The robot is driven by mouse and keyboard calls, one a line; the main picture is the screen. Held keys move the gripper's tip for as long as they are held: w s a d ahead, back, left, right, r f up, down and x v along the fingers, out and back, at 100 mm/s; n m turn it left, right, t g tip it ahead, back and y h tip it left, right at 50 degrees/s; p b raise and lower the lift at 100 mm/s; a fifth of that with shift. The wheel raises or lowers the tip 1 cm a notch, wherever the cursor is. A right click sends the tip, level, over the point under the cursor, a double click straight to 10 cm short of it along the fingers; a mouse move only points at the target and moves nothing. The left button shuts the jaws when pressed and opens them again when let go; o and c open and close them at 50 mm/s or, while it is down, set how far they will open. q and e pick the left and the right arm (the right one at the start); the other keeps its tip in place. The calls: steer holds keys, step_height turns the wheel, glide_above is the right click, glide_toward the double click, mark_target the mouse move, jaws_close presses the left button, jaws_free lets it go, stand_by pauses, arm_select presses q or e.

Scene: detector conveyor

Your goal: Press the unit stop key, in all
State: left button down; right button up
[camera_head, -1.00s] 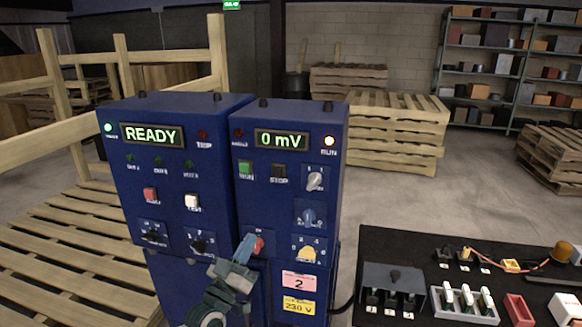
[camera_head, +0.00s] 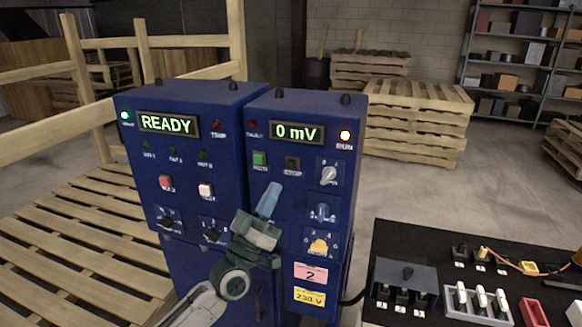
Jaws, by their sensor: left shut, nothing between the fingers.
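Two blue control units stand side by side. The right unit (camera_head: 303,110) has a display (camera_head: 296,132) reading "0 mV" and a lit RUN lamp (camera_head: 345,136). Below the display are a green key (camera_head: 260,159) and a dark key (camera_head: 292,164) labelled STOP. The left unit's display (camera_head: 168,124) reads "READY". My left gripper (camera_head: 271,190) is shut and empty, pointing up in front of the right unit's face, below the green and STOP keys. I cannot tell whether it touches the panel. My right gripper is not in view.
The left unit has a red key (camera_head: 166,182) and a white key (camera_head: 206,190). Right of the units is a black bench (camera_head: 450,250) with switches, a red block and wires. Pallets (camera_head: 415,120) and shelves stand behind.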

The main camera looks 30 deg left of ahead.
mark_target(293, 161)
arm_select(q)
steer(key=shift+y, duration=0.3)
steer(key=shift+w+a+b, duration=0.3)
steer(key=shift+w+b, duration=0.5)
steer(key=shift+w, duration=0.5)
steer(key=shift+w+a+b, duration=0.35)
steer(key=shift+w+b, duration=0.4)
steer(key=shift+w, duration=0.6)
steer(key=shift+w+a+b, duration=0.3)
steer(key=shift+w+b, duration=0.5)
steer(key=shift+w, duration=0.5)
steer(key=shift+w, duration=0.1)
steer(key=shift+w+a, duration=0.1)
steer(key=shift+w, duration=0.25)
steer(key=shift+w+a+b, duration=0.1)
steer(key=shift+w+b, duration=0.35)
steer(key=shift+b, duration=0.15)
steer(key=shift+s+d+p, duration=0.2)
steer(key=shift+s+p, duration=0.7)
